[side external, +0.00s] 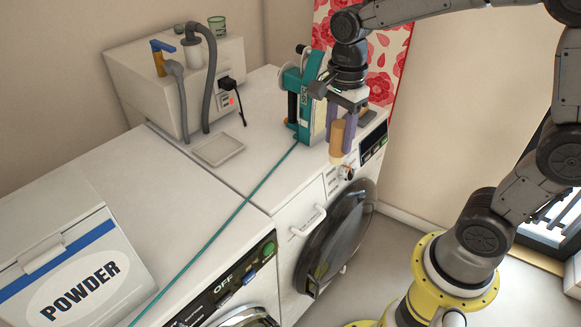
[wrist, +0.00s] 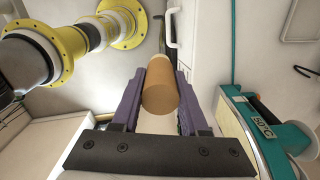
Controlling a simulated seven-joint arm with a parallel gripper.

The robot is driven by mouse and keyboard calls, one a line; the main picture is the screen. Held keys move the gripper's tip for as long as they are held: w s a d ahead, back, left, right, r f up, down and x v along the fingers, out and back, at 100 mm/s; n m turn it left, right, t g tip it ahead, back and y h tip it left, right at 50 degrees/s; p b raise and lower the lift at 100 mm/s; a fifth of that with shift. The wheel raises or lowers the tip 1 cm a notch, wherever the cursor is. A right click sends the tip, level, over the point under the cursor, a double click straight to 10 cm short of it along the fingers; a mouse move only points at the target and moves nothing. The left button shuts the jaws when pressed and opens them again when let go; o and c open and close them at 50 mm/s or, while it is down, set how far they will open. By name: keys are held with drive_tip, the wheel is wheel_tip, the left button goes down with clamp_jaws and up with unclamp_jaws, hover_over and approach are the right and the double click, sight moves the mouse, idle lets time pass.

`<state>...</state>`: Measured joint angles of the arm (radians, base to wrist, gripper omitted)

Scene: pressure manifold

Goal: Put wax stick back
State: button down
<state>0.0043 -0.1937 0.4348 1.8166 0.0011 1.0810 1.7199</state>
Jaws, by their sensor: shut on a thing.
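The wax stick, a tan-brown cylinder (side external: 337,137) with a paler far end, is between the purple fingers of my gripper (side external: 342,143). The wrist view also shows the stick (wrist: 160,95), with a finger on each side and its round brown end toward the camera. My gripper is shut on it and holds it over the front edge of the right-hand machine, beside a teal device (side external: 303,98). In the wrist view the teal device is at the right, marked 50°C. I cannot make out an empty place for the stick.
A shallow white tray (side external: 218,150) lies on the worktop. Behind it stands a white box (side external: 137,82) with hoses, a blue-handled part and a green cup (side external: 217,25). A POWDER box (side external: 75,275) is at the front left. A teal strip crosses the top, which is mostly clear.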

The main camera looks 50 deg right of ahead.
drive_tip(key=w+f, duration=0.3)
drive_tip(key=w, duration=0.1)
drive_tip(key=w+f, duration=0.3)
drive_tip(key=w, duration=0.1)
drive_tip(key=w+f, duration=0.3)
drive_tip(key=w, duration=0.1)
drive_tip(key=shift+w+f, duration=0.25)
drive_tip(key=shift+w, duration=0.1)
drive_tip(key=shift+f, duration=1.5)
drive_tip(key=shift+c, duration=2.1)
unclamp_jaws()
drive_tip(key=shift+f, duration=0.1)
